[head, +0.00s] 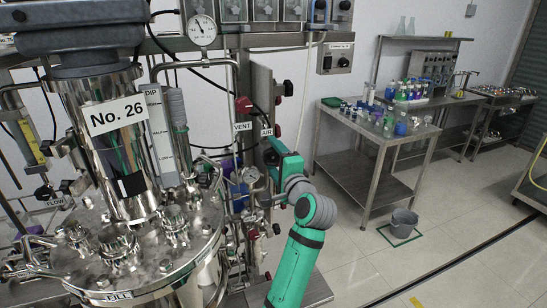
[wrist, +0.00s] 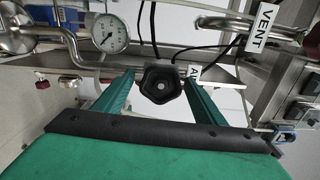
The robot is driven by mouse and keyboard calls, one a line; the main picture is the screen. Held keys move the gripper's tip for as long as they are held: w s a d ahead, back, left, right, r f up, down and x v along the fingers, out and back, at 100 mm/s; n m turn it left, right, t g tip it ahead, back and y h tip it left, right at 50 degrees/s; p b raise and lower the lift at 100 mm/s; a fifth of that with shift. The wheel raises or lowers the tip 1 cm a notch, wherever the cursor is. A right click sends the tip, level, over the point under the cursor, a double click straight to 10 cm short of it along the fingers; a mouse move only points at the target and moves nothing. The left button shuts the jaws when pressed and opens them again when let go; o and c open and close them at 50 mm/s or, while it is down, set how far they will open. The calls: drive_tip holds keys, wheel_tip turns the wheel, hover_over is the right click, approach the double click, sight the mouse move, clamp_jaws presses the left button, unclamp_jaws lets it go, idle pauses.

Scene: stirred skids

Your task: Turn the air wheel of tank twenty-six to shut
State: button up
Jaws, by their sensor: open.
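Tank twenty-six (head: 160,265) is the steel vessel at the left of the head view, under a column with a "No. 26" label (head: 118,115). The air wheel (wrist: 161,86) is a black lobed handwheel in the middle of the wrist view, beside a partly covered "AIR" label (wrist: 193,72). That label (head: 267,132) also shows in the head view, just above my gripper. My gripper (wrist: 159,80) is open, with one green finger on each side of the wheel. I see gaps between fingers and wheel; whether the fingertips reach past it, I cannot tell.
A "VENT" label (wrist: 263,27) hangs near the AIR label. A pressure gauge (wrist: 111,33) and pipes crowd the space around my gripper. A steel table (head: 365,130) with bottles stands to the right, with a grey bucket (head: 403,222) on the floor. The floor between is clear.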

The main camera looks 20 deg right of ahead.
drive_tip(key=s, duration=1.1)
drive_tip(key=shift+w+d, duration=0.1)
drive_tip(key=shift+w, duration=0.1)
